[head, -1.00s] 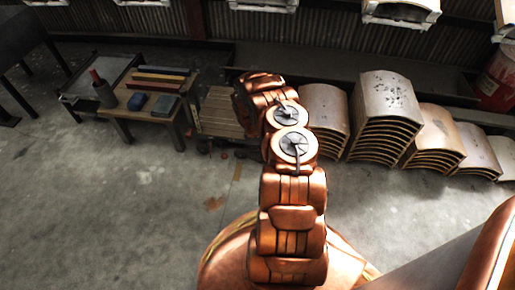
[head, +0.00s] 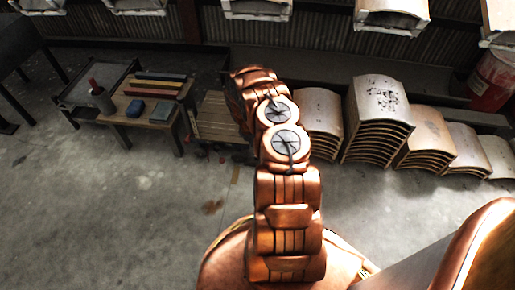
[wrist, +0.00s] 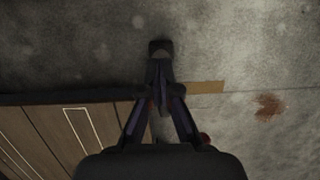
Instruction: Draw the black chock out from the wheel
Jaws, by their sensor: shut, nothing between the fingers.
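My gripper (wrist: 160,74) is shut and empty in the wrist view, its two dark fingers meeting over the floor beside the dolly's edge. A small dark block (wrist: 160,46), which looks like the black chock, shows just beyond the fingertips; I cannot tell whether they touch it. The low wooden dolly (wrist: 62,140) fills the lower left. In the head view the dolly (head: 216,116) stands left of my arm, with small red and dark pieces (head: 222,159) at its front edge. My arm hides the gripper there.
A low table (head: 112,116) with blue boxes and coloured bars stands left of the dolly. Stacks of curved panels (head: 378,115) stand at the right, with a red drum (head: 494,80) behind them. The concrete floor (head: 110,220) in front is clear.

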